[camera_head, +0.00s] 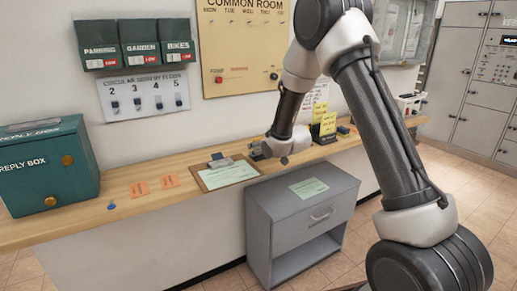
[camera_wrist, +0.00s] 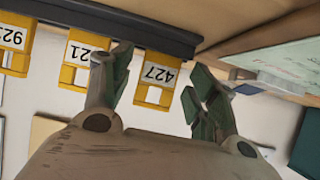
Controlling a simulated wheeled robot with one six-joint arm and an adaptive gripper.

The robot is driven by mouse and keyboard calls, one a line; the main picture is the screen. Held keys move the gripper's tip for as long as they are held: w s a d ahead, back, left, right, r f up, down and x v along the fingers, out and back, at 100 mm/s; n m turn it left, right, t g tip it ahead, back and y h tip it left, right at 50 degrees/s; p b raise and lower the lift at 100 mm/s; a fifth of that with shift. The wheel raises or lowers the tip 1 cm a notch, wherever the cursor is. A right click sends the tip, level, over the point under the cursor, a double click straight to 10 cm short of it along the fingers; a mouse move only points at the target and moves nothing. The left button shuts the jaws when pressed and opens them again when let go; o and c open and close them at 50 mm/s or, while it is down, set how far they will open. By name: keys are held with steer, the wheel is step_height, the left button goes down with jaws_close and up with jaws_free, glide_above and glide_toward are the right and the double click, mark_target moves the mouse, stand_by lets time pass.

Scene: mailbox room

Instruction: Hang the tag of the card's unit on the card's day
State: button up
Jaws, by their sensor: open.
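Several yellow tags hang in a row from a dark rail in the wrist view. The tag 427 (camera_wrist: 156,76) is between the fingers of my open gripper (camera_wrist: 158,88), with a finger on each side; contact is not clear. A tag ending in 21 (camera_wrist: 86,55) is just left of it, partly behind the left finger. Another tag (camera_wrist: 14,42) is cut by the left edge. The COMMON ROOM day board (camera_head: 240,48) is on the wall, with weekday headings. My gripper (camera_head: 258,152) is low over the counter in the head view. A clipboard card (camera_head: 230,174) lies beside it, its writing too small to read.
The wooden counter (camera_head: 150,196) holds a green reply box (camera_head: 42,165), orange slips (camera_head: 140,189) and a yellow note stand (camera_head: 324,126). A grey cabinet (camera_head: 282,232) with a paper on top stands in front. Green wall boxes and a numbered key panel (camera_head: 146,97) are left of the board.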

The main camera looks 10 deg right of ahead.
steer(key=c, duration=0.9)
steer(key=shift+c, duration=0.2)
steer(key=shift+r, duration=0.15)
steer(key=shift+r, duration=1.35)
steer(key=shift+s+d, duration=0.1)
steer(key=shift+s, duration=0.15)
steer(key=s+d, duration=0.3)
steer(key=s, duration=0.6)
stand_by(0.3)
